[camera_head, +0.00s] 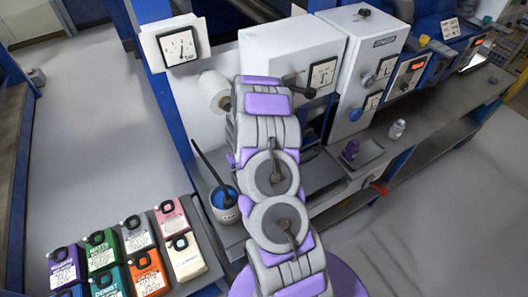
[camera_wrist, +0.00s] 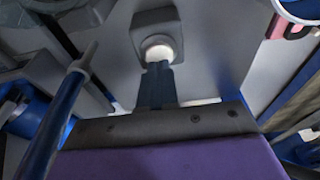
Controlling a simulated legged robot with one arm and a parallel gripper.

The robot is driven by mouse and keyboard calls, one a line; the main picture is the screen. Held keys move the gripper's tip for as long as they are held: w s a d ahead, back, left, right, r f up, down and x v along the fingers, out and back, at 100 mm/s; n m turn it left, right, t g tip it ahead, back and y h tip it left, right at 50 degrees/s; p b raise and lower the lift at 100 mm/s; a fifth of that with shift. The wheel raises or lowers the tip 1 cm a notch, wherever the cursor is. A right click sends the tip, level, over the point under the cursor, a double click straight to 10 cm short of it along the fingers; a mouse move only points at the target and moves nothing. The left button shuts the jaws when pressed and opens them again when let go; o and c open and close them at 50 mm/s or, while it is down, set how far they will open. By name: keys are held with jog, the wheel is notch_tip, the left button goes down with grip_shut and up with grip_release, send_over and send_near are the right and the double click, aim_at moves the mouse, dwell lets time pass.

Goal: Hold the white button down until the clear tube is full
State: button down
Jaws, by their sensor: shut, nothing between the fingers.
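In the wrist view, a round white button (camera_wrist: 158,50) sits in a grey housing (camera_wrist: 152,24) near the top middle. My gripper (camera_wrist: 158,68) is shut and empty, its dark fingers pointing at the button. The fingertips overlap the button's lower edge in the picture; I cannot tell whether they press it. In the head view my arm reaches to the white machine (camera_head: 290,48) and hides the button and my gripper. I cannot make out the clear tube in either view.
Dials (camera_head: 181,46) face outward. The floor is open.

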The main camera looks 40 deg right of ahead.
jog(key=shift+f, duration=0.75)
jog(key=shift+r, duration=0.1)
dwell(0.3)
jog(key=shift+r+p, duration=0.4)
jog(key=shift+r, duration=3.05)
